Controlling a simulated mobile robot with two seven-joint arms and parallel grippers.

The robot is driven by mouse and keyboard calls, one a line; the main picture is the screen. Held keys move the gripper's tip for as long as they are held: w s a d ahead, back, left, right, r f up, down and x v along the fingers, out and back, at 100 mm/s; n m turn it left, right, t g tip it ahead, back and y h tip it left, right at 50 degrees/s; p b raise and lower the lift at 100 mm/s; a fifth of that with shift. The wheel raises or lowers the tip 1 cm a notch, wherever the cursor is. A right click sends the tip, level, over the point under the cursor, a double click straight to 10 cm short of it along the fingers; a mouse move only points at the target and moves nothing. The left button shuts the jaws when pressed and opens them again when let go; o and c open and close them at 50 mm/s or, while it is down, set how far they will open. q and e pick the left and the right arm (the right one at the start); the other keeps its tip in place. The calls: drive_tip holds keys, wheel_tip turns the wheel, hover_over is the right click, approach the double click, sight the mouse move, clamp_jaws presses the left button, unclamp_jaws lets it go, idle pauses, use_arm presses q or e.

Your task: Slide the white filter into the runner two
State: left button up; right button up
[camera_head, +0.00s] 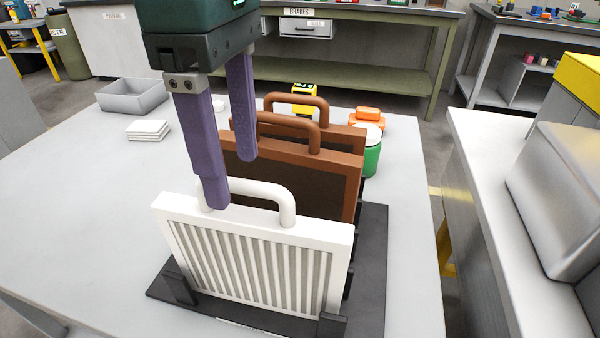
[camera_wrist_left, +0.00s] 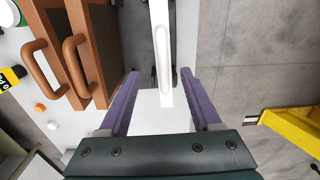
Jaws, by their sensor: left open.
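The white filter (camera_head: 250,260) has a ribbed face and a white top handle (camera_head: 262,188). It stands upright in the front of the black rack (camera_head: 372,260) on the grey table. My left gripper (camera_head: 230,182) is open above it, with its purple fingers pointing down near the left end of the handle. In the left wrist view the fingers (camera_wrist_left: 160,72) are apart on either side of the white filter (camera_wrist_left: 160,20), and no grip on it shows. Two brown filters (camera_head: 350,180) stand behind it in the rack. The right gripper is in neither view.
A green can (camera_head: 372,158), orange blocks (camera_head: 367,114) and a yellow object (camera_head: 304,97) sit behind the brown filters. White pads (camera_head: 148,130) and a grey tray (camera_head: 132,94) lie at the back left. The table's left side (camera_head: 80,210) is clear.

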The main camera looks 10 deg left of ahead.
sight(247, 215)
use_arm(q)
drive_tip(key=f, duration=0.5)
drive_tip(key=f+p, duration=0.1)
drive_tip(key=f, duration=0.2)
drive_tip(key=shift+s+d+f, duration=0.25)
drive_tip(key=shift+d, duration=0.1)
drive_tip(key=shift+c, duration=0.2)
clamp_jaws()
idle(0.8)
